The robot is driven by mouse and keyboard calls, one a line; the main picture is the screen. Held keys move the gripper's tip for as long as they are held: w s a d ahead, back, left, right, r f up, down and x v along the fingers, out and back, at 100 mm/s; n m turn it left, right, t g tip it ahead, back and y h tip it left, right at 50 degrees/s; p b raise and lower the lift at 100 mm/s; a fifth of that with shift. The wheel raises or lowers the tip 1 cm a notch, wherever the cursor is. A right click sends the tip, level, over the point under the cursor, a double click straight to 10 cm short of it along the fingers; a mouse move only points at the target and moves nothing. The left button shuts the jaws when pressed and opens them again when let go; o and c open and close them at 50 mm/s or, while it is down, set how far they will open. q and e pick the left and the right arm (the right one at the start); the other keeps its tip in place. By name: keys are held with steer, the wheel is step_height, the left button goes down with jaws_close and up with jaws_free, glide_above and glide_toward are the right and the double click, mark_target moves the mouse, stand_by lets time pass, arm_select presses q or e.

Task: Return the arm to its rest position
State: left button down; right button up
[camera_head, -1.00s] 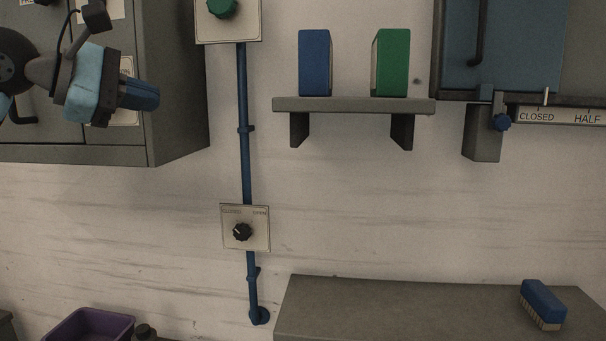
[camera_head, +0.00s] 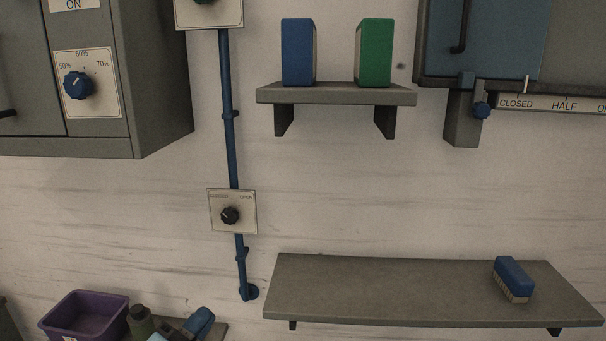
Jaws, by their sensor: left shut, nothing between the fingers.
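My left gripper (camera_head: 204,319) shows at the bottom edge of the head view, with its dark blue fingers shut and nothing held. Its light blue body is mostly cut off by the frame edge. It is low, just right of a dark bottle-like object (camera_head: 140,322) and a purple bin (camera_head: 84,312). It is well below the cabinet (camera_head: 158,75) and apart from the blue knob (camera_head: 77,85) on its dial plate, which is now in plain view. My right gripper is not in view.
A grey shelf (camera_head: 400,290) with a blue brush (camera_head: 513,278) is at the lower right. An upper shelf (camera_head: 335,95) holds a blue box (camera_head: 298,52) and a green box (camera_head: 375,52). A blue pipe (camera_head: 229,150) runs down the wall through a black-knob plate (camera_head: 246,220).

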arm_select(q)
steer(key=s+f+n+g+y+p, duration=0.1)
steer(key=s+f+n+g+y, duration=0.3)
steer(key=s+f+n, duration=0.4)
steer(key=s+a+f+n+g+y+p, duration=0.1)
steer(key=s+f+n+g+y, duration=0.2)
steer(key=s+f+n, duration=0.6)
steer(key=s+f, duration=0.3)
steer(key=f, duration=0.2)
steer(key=s+f+y, duration=0.1)
steer(key=s+f, duration=0.2)
steer(key=f, duration=0.3)
steer(key=shift+g+y, duration=0.3)
steer(key=shift+g, duration=0.1)
